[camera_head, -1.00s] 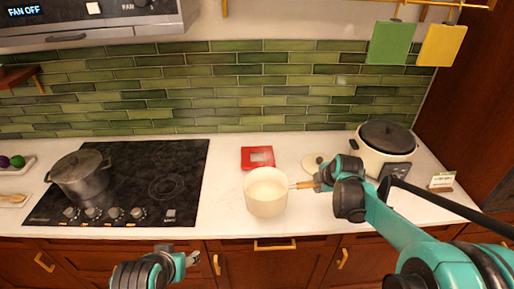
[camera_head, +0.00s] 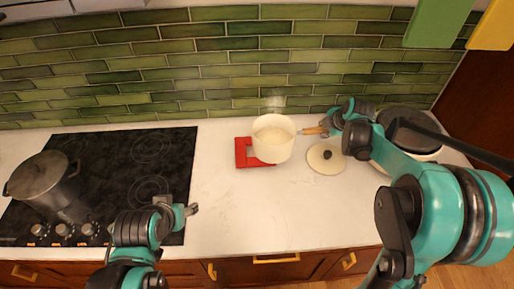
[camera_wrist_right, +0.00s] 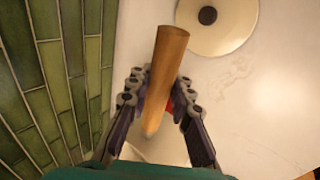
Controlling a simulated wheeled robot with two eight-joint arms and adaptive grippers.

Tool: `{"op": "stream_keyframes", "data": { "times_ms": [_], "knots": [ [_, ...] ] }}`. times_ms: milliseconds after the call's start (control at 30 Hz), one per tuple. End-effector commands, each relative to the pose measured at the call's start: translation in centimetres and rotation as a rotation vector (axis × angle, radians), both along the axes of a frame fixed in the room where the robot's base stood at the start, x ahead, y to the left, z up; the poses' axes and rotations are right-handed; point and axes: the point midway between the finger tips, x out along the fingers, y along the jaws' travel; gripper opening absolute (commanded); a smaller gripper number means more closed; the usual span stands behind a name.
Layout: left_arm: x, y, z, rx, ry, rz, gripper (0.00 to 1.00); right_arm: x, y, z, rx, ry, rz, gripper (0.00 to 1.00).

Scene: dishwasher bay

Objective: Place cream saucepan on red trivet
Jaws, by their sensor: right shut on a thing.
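The cream saucepan (camera_head: 273,146) is upright in the head view, overlapping the right part of the red trivet (camera_head: 242,156). The trivet's left and front parts stay visible. I cannot tell whether the pan touches it or hangs just above. My right gripper (camera_head: 325,125) is shut on the pan's wooden handle, to the right of the pan. In the right wrist view the handle (camera_wrist_right: 167,65) runs between the fingers (camera_wrist_right: 160,92), and the pan is mostly hidden. My left gripper (camera_head: 190,210) is over the stove's right front edge, apart from the pan; its fingers are unclear.
A cream lid (camera_head: 326,159) lies on the counter just right of the pan. A cooker with a dark lid (camera_head: 407,130) stands farther right, partly behind my right arm. A grey pot (camera_head: 42,178) sits on the black cooktop (camera_head: 120,160). The counter's front middle is clear.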

Motion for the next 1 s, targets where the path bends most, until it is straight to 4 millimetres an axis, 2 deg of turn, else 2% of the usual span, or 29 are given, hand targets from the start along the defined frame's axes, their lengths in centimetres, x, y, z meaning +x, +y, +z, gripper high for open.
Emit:
{"op": "stream_keyframes", "data": {
  "times_ms": [67,167,600,867,1000],
  "knots": [
    [0.0,0.0,-0.1,0.0,0.0,0.0,0.53,0.8,-0.8,-0.1,0.008,-0.005,0.0,0.0],
    [0.0,0.0,-0.3,0.0,0.0,0.0,0.53,1.9,-0.4,-0.9,0.011,-0.008,0.007,0.0],
    [0.0,0.0,-1.5,0.0,0.0,0.0,0.53,8.3,5.3,-6.0,0.01,-0.008,0.007,0.0],
    [0.0,0.0,-1.7,0.0,0.0,0.0,0.53,9.5,6.4,-7.1,0.011,-0.009,0.004,0.0],
    [0.0,0.0,-2.0,0.0,0.0,0.0,0.53,9.5,6.4,-8.5,0.011,-0.008,0.004,0.0]
  ]
}}
